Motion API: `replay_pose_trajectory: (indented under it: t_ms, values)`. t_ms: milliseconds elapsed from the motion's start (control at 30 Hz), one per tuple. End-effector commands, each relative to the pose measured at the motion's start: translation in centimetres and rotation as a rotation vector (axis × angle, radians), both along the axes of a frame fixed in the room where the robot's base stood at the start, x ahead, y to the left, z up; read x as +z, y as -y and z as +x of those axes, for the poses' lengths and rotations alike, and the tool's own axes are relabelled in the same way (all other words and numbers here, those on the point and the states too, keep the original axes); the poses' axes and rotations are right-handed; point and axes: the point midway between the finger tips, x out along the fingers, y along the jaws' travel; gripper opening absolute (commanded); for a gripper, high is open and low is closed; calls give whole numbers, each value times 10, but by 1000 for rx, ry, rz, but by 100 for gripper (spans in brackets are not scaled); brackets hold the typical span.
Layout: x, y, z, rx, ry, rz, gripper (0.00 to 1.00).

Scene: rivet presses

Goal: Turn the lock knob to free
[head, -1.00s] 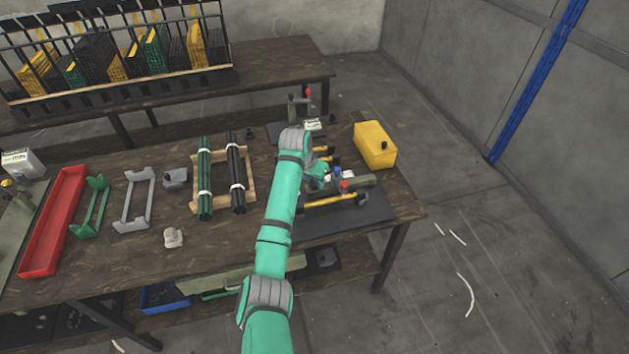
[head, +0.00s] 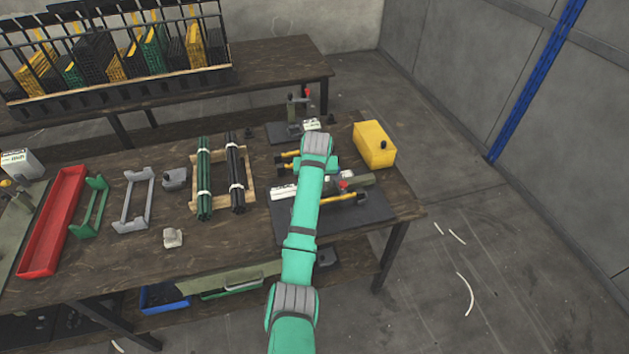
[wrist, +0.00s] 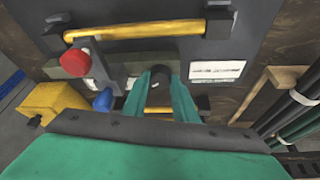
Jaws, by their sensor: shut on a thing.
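In the wrist view my gripper's (wrist: 160,80) two green fingers are closed around a dark round knob (wrist: 159,90), which looks like the lock knob. It sits near the middle of the press, low between the yellow bars. Its lower part and any marking on it are hidden by the fingers. The press has a red ball knob (wrist: 75,62), a blue knob (wrist: 103,100) and a white label plate (wrist: 216,70). In the head view my arm covers the gripper and the dark knob; the red ball knob (head: 343,184) shows just right of the arm.
A yellow bar (wrist: 150,30) crosses the press base. A yellow box (head: 374,145) stands behind it at the right. Dark and green rods (head: 204,175) lie in a wooden rack to the left. Another press (head: 293,105) stands farther back.

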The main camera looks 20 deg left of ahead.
Motion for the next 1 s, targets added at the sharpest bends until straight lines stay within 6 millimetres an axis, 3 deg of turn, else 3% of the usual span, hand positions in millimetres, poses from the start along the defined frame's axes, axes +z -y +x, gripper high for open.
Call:
replay_pose_trajectory:
  t_ms: [1000]
  values:
    - [1,6,6,890,-1,-1,3]
